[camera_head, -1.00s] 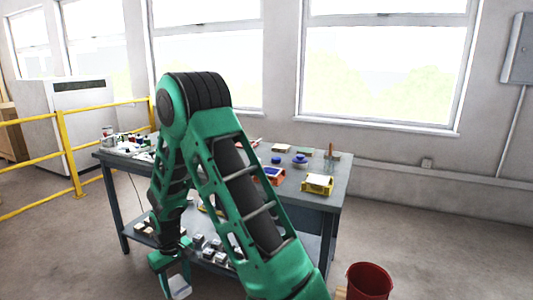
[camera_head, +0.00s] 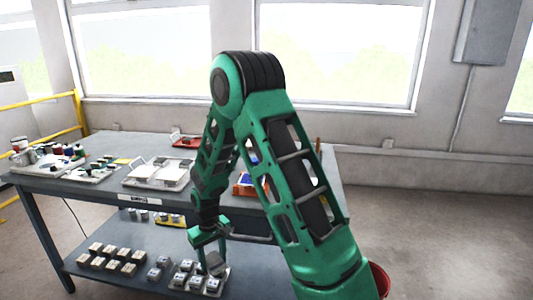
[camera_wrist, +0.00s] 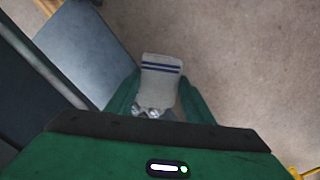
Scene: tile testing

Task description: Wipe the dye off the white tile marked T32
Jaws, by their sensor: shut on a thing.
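My gripper (camera_head: 210,250) hangs low in front of the workbench, by the lower shelf. In the wrist view my gripper (camera_wrist: 158,80) is shut on a white cloth (camera_wrist: 161,68) with dark blue stripes, which sticks out beyond the fingers. The cloth (camera_head: 216,264) shows small and greyish in the head view. White tiles (camera_head: 158,171) lie in a pale tray (camera_head: 135,181) on the bench top, left of my arm. No mark T32 is readable, and I cannot tell which tile bears it or see dye clearly.
The bench (camera_head: 105,190) stands in front of me, with paint pots (camera_head: 75,152) at its left. Several grey blocks (camera_head: 188,277) sit on the lower shelf (camera_head: 130,240). My arm hides much of the bench's right side. A red bucket (camera_head: 380,280) stands at lower right.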

